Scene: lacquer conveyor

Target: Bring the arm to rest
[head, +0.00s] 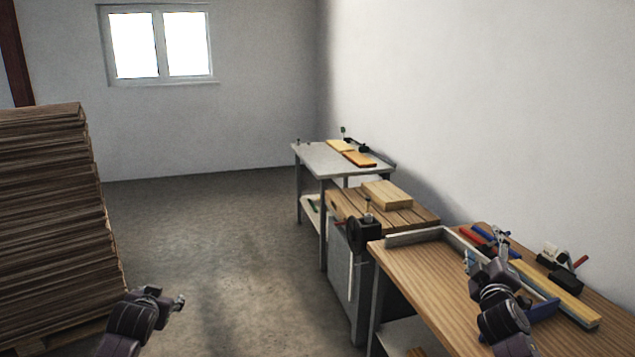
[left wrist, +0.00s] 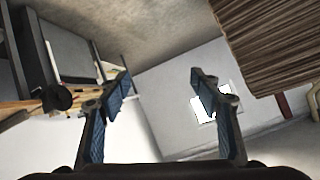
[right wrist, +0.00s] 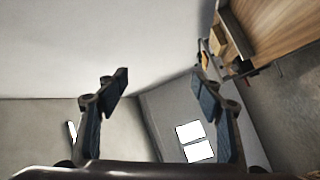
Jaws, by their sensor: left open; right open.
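My left arm comes in at the bottom left of the head view, with its left gripper (head: 180,301) over the floor beside the board stack. In the left wrist view the left gripper (left wrist: 160,80) is open, its blue-padded fingers wide apart with nothing between them. My right arm stands at the lower right of the head view, its right gripper (head: 470,262) in front of the wooden workbench (head: 425,275). In the right wrist view the right gripper (right wrist: 160,82) is open and empty, its fingers spread.
A tall stack of boards (head: 50,200) stands at the left. Along the right wall are the workbench with tools and a blue dustpan-like item (head: 545,311), a bench with a vise (head: 357,232) and a wood block (head: 388,194), and a grey table (head: 320,160). The floor (head: 210,240) between is clear.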

